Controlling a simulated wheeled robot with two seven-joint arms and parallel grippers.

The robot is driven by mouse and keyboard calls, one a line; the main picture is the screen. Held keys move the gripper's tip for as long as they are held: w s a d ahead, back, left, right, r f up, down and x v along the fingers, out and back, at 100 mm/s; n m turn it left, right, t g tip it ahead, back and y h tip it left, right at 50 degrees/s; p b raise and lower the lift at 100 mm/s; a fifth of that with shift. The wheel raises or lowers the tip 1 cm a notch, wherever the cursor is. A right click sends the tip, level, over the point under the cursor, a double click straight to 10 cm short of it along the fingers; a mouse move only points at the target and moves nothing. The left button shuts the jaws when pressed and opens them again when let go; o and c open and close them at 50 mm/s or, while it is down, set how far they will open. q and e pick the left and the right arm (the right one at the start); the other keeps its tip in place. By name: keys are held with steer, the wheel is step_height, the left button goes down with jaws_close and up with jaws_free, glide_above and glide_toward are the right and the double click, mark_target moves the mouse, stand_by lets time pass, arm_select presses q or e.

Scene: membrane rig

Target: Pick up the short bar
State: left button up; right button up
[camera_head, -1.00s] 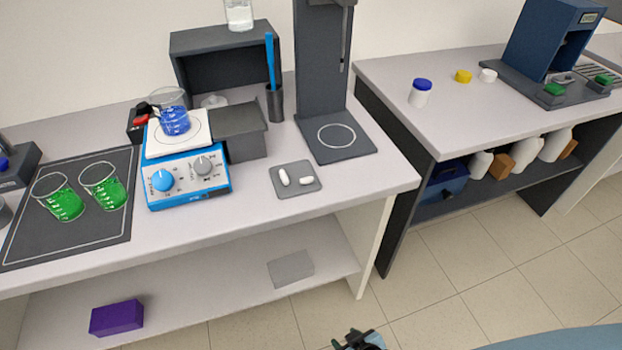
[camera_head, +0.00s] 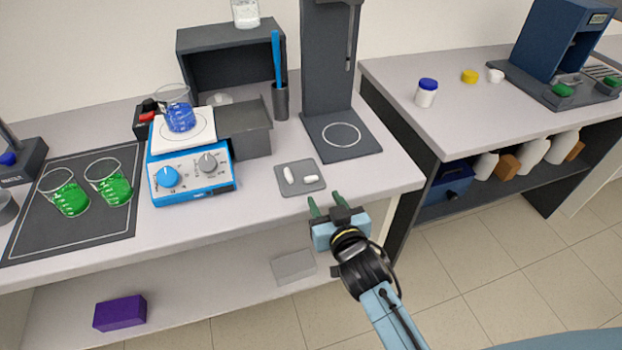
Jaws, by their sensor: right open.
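Two small white bars lie apart on a small grey tray (camera_head: 300,189) near the front edge of the left bench. The left bar (camera_head: 288,175) points away from me and the right bar (camera_head: 311,178) lies more crosswise. They are close in size, and I cannot tell surely which is the short bar. My right gripper (camera_head: 326,203) is open and empty, with its green fingertips just in front of the tray at the bench edge. It does not touch either bar. My left gripper is not in view.
A blue stirrer hotplate (camera_head: 192,182) with a beaker of blue liquid stands left of the tray. A dark stand (camera_head: 341,158) and a pen holder (camera_head: 277,104) are behind it. Green beakers stand on a dark mat at left. A gap separates the two benches.

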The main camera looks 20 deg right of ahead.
mark_target(311, 178)
steer(key=w, duration=0.7)
steer(key=shift+w+a+f, duration=0.1)
steer(key=shift+a+f, duration=0.2)
steer(key=shift+f, duration=0.1)
steer(key=c, duration=0.7)
steer(key=shift+r, duration=0.1)
